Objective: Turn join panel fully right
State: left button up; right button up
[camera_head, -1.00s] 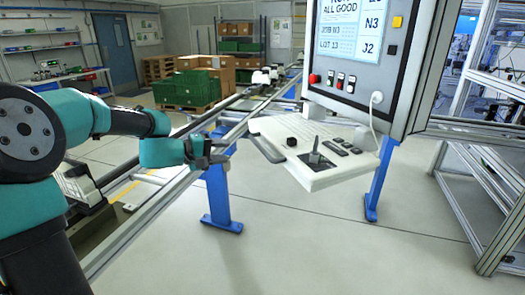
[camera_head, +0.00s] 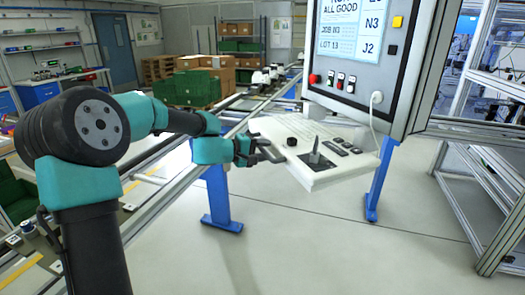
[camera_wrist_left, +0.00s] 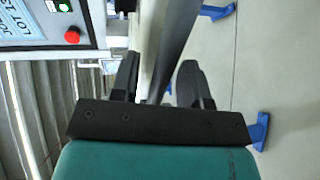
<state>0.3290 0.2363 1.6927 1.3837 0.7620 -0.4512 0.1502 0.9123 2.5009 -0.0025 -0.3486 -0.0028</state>
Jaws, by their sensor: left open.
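The panel (camera_head: 352,45) is a grey box with a lit screen, hanging at the upper right in the head view. Below it is a white shelf (camera_head: 330,178) with keys, a black knob and a joystick. A dark handle bar (camera_head: 272,154) sticks out at the shelf's left side. My left gripper (camera_head: 262,152) is open at this handle; whether it touches it I cannot tell. In the left wrist view the open fingers (camera_wrist_left: 158,82) have a long grey part between and beyond them, and the panel's red button (camera_wrist_left: 72,37) shows at the upper left. My right gripper is not in view.
A conveyor rail (camera_head: 165,195) runs behind my left arm on blue legs (camera_head: 218,195). A metal frame rack (camera_head: 490,150) stands at the right. Green crates (camera_head: 197,88) and cardboard boxes stand at the back. The floor in front of the shelf is clear.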

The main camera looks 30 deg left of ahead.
pick_arm(q)
jog(key=shift+c, duration=0.3)
grip_shut()
dwell(0.3)
